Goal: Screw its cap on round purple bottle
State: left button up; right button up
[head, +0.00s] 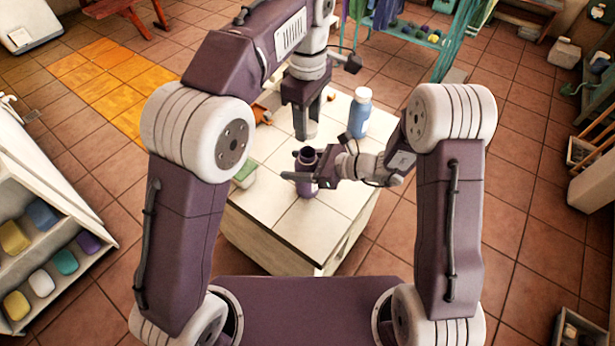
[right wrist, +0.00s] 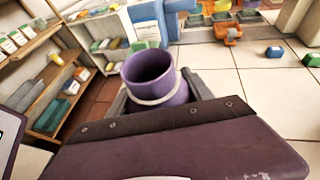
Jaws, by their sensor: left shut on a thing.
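The round purple bottle (head: 307,158) stands upright near the front of the white tiled table. Its mouth is open and bare; the right wrist view shows the empty opening and a pale ring round the neck of the bottle (right wrist: 160,90). My right gripper (head: 300,178) is shut around the bottle from the right, with a finger on each side. My left gripper (head: 306,132) points down just above and behind the bottle mouth, apart from it. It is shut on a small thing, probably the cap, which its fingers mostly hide.
A blue bottle with a white top (head: 359,115) stands behind on the table (head: 270,210), close to my right arm. A green and white block (head: 245,174) lies at the left edge. Orange pieces (head: 262,114) lie farther back. Shelves (head: 45,240) stand at the left.

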grip_shut()
pick_arm(q)
jog(key=shift+f, duration=2.5)
jog(key=shift+f, duration=0.9)
jog(key=shift+f, duration=0.55)
